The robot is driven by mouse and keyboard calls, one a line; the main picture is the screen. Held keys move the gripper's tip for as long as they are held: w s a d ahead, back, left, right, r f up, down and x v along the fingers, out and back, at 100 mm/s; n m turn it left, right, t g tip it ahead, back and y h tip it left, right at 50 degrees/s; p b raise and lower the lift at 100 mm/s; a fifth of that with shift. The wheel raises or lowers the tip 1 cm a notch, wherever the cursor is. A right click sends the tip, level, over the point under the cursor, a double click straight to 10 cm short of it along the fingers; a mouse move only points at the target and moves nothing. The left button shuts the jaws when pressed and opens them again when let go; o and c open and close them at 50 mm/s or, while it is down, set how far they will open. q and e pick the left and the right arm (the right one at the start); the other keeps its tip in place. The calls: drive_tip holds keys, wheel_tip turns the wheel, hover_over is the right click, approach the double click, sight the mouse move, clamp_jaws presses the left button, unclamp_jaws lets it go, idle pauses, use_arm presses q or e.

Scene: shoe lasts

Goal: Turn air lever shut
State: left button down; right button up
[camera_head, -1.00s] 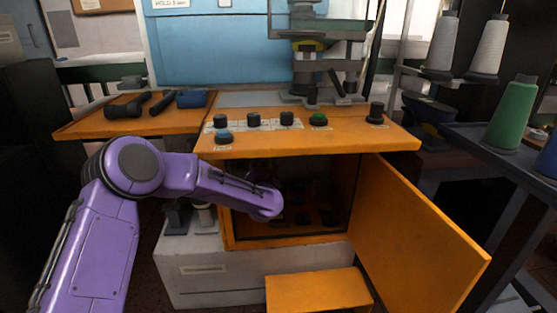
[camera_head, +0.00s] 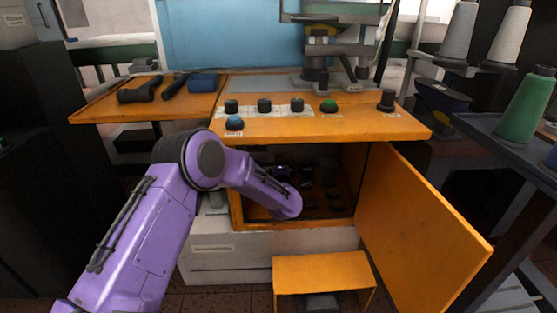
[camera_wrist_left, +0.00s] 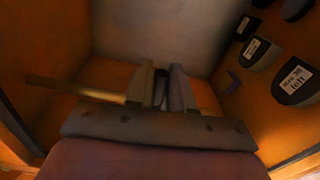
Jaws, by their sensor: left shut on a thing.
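My left arm (camera_head: 265,190) reaches into the open orange cabinet (camera_head: 237,212) under the worktop. In the left wrist view my left gripper (camera_wrist_left: 161,88) has its two grey fingers close together, with a narrow dark piece between them. This piece seems to be the air lever, but the fingers hide most of it. A thin brass-coloured bar (camera_wrist_left: 75,90) runs to the left from beside the fingers, and I cannot tell whether it joins the held piece. In the head view the fingers cannot be made out inside the dark cabinet. My right gripper is not in view.
The cabinet door (camera_head: 415,220) hangs open to the right. Several dark labelled shoe lasts (camera_wrist_left: 296,85) line the cabinet wall at right in the wrist view. The worktop (camera_head: 365,125) with knobs lies above the arm. An orange step (camera_head: 320,270) stands in front.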

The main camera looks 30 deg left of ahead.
use_arm(q)
drive_tip(key=shift+f+m, duration=0.35)
drive_tip(key=shift+m, duration=0.15)
drive_tip(key=shift+f, duration=0.15)
drive_tip(key=c, duration=1.2)
unclamp_jaws()
drive_tip(key=shift+s, duration=0.1)
drive_tip(key=shift+s+d, duration=0.15)
drive_tip(key=shift+d, duration=0.05)
drive_tip(key=p+v, duration=0.2)
drive_tip(key=v, duration=0.8)
